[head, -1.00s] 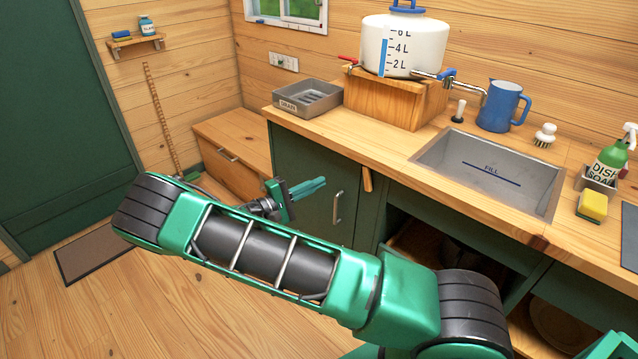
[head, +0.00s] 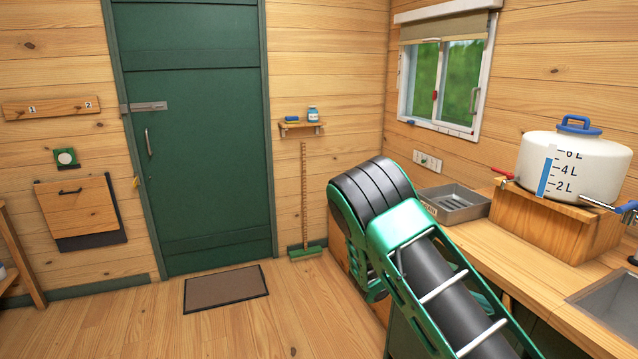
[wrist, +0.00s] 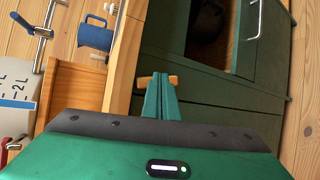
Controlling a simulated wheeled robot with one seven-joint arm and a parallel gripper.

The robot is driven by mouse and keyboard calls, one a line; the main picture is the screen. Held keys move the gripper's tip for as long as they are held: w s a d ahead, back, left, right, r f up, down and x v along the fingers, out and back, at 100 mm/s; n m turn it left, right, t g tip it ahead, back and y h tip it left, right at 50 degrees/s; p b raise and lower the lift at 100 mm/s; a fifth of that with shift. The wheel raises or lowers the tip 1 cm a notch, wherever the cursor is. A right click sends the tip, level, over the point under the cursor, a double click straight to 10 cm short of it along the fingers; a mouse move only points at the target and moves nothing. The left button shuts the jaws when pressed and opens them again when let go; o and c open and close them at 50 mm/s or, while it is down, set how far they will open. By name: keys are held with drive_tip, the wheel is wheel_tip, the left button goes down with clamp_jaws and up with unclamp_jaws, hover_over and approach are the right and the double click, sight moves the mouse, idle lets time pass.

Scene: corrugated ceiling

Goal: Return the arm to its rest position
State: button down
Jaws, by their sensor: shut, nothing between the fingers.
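My gripper (wrist: 159,97) shows in the wrist view at the lower middle, its two green fingers together with nothing between them. It points toward the green cabinet under the counter; a small wooden piece (wrist: 171,79) shows right at the fingertips, and I cannot tell whether they touch. In the head view my green and black arm rises at the lower right, beside the counter, and hides the gripper.
The wooden counter (head: 545,275) runs along the right with a grey tray (head: 455,204), a water tank (head: 570,165) on a wooden stand, and a sink (head: 612,305). A green door (head: 200,150), a mat (head: 226,288) and open floor (head: 120,325) lie to the left.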

drive_tip(key=s+d+r+m+g+y, duration=0.1)
drive_tip(key=s+d+r+m+y, duration=0.3)
drive_tip(key=s, duration=0.4)
drive_tip(key=s+a+r+m+t+y, duration=0.1)
drive_tip(key=s+a+r+y, duration=0.1)
drive_tip(key=s, duration=0.6)
drive_tip(key=s+a+r+m+t+y, duration=0.1)
drive_tip(key=s+r+y, duration=0.3)
drive_tip(key=s, duration=0.4)
drive_tip(key=s+a+r+t+y, duration=0.1)
drive_tip(key=s+a+r+y, duration=0.2)
drive_tip(key=s, duration=0.5)
drive_tip(key=shift+a+r+m+t+y, duration=0.15)
drive_tip(key=shift+m+t+y, duration=0.25)
drive_tip(key=shift+y, duration=0.2)
